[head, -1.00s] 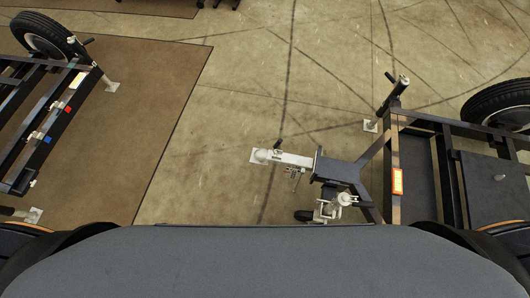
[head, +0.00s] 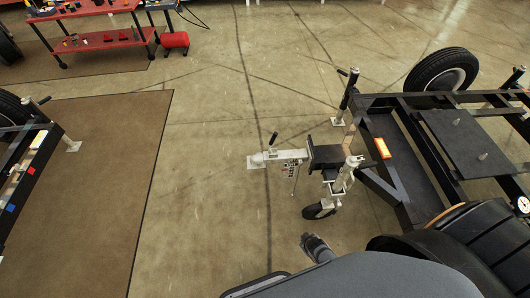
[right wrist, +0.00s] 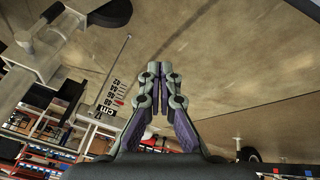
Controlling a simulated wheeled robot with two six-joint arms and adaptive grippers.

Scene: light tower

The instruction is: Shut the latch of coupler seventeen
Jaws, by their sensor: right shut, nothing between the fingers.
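A silver coupler (head: 277,157) sits at the tip of the right trailer's tongue in the head view. A short black-tipped lever (head: 274,138) stands up at a tilt from its top; I cannot tell how the latch is set. No number is legible on it. My right gripper (head: 313,240) shows at the bottom of the head view, below the jack wheel and apart from the coupler. In the right wrist view its fingers (right wrist: 159,75) are together and empty. A number scale (right wrist: 112,95) and a thin rod (right wrist: 117,68) show beyond the fingers. My left gripper is out of view.
A jack wheel (head: 319,210) stands beside the tongue, between my right gripper and the coupler. The trailer frame (head: 415,180) fills the right. A brown mat (head: 95,160) lies left, with a red cart (head: 95,40) behind. The floor left of the coupler is clear.

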